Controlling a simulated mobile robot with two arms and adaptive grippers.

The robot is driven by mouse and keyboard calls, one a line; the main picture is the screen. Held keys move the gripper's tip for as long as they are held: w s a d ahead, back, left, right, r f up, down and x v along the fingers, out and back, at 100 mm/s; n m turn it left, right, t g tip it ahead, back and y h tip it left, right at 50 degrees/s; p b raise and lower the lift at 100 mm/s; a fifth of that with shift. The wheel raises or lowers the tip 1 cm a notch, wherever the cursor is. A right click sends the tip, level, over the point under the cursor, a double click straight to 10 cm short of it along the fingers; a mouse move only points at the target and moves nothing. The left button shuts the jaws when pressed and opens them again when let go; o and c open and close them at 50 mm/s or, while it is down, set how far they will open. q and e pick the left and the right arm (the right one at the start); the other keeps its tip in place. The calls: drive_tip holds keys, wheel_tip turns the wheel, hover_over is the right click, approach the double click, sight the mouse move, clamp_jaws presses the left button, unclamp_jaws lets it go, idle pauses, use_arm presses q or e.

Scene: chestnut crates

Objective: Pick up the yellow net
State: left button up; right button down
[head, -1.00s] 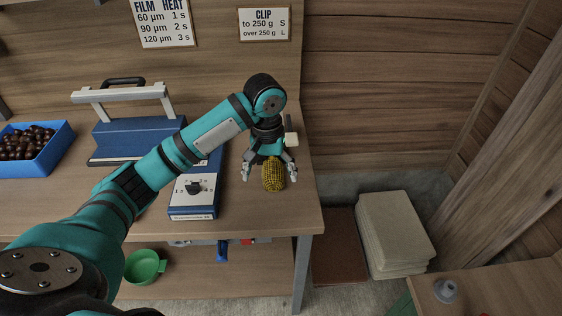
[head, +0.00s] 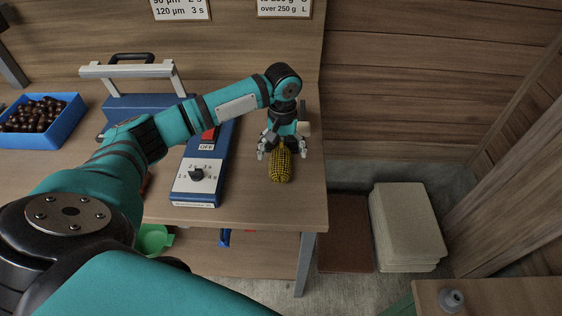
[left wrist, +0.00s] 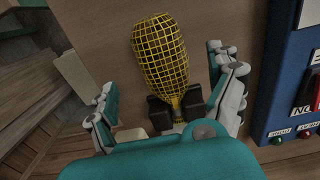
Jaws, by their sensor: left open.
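The yellow net (head: 281,168) lies on the workbench near its right front edge, a plump mesh bag. In the left wrist view, the net (left wrist: 160,48) is wide at the top and narrows to a neck between two dark blocks. My left gripper (head: 282,151) is low over its far, narrow end, with one finger on each side. In the left wrist view my left gripper (left wrist: 166,76) is open, its fingers apart from the net's sides. The net's neck is partly hidden by the gripper. My right gripper is not in view.
A blue control box (head: 197,190) stands just left of the net, with the heat sealer (head: 140,100) behind. A blue crate (head: 72,118) of chestnuts is at far left. A small pale block (head: 304,129) stands behind the gripper. A green bowl (head: 153,240) sits on the shelf below.

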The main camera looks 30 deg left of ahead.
sight(281, 157)
use_arm(q)
drive_tip(key=shift+f, duration=0.2)
drive_tip(key=shift+s+a+f, duration=0.1)
drive_tip(key=shift+f, duration=0.25)
wheel_tip(281, 157, down, 4)
drive_tip(key=shift+a+f+p, duration=0.15)
drive_tip(key=shift+f+p, duration=0.05)
drive_tip(key=shift+p, duration=0.35)
drive_tip(key=shift+c, duration=0.2)
drive_tip(key=c, duration=1.3)
drive_tip(key=shift+r, duration=0.1)
drive_tip(key=shift+c, duration=0.8)
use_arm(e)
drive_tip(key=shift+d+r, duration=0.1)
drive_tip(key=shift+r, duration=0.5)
use_arm(q)
drive_tip(key=shift+r, duration=0.1)
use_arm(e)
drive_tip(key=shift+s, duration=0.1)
